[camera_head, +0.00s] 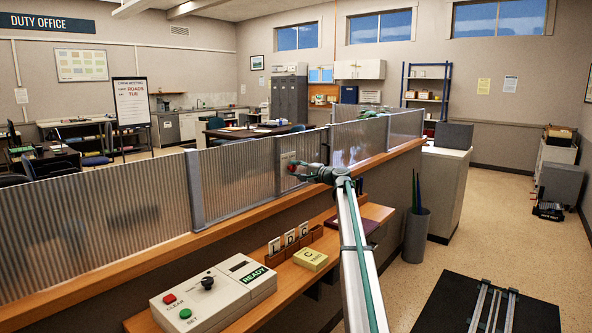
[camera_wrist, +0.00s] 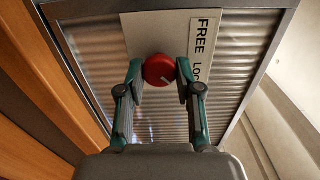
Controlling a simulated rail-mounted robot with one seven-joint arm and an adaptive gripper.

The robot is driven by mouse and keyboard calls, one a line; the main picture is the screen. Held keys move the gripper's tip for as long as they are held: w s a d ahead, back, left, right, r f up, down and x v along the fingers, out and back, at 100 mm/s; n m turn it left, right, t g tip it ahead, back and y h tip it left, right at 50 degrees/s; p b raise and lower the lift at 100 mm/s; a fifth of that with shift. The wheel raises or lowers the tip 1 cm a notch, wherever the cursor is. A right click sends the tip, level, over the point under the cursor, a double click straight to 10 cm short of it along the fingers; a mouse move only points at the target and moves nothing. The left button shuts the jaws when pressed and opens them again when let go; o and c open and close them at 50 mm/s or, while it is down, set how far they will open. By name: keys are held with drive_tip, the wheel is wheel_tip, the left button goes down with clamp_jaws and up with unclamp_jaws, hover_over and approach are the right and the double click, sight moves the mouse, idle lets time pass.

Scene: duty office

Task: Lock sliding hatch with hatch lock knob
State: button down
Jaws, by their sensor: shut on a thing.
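The hatch lock knob (camera_wrist: 158,70) is round and red, with a short pale mark near its lower edge. It sits on a light plate (camera_wrist: 150,35) beside a white label (camera_wrist: 202,50) reading "FREE" and, partly hidden, "LOC...". The sliding hatch (camera_wrist: 95,50) is a ribbed translucent panel in a grey frame; ribbed panels also line the counter in the head view (camera_head: 245,180). My gripper (camera_wrist: 160,72) is shut on the knob, one finger on each side. In the head view my gripper (camera_head: 292,167) is at the panel, and the knob is hard to make out.
The wooden counter (camera_head: 230,238) runs below the panels. A grey bin (camera_head: 416,236) and cabinet stand to the right.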

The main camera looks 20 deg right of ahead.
idle(0.3)
drive_tip(key=c, duration=0.8)
unclamp_jaws()
drive_tip(key=shift+s, duration=0.1)
drive_tip(key=v, duration=1.2)
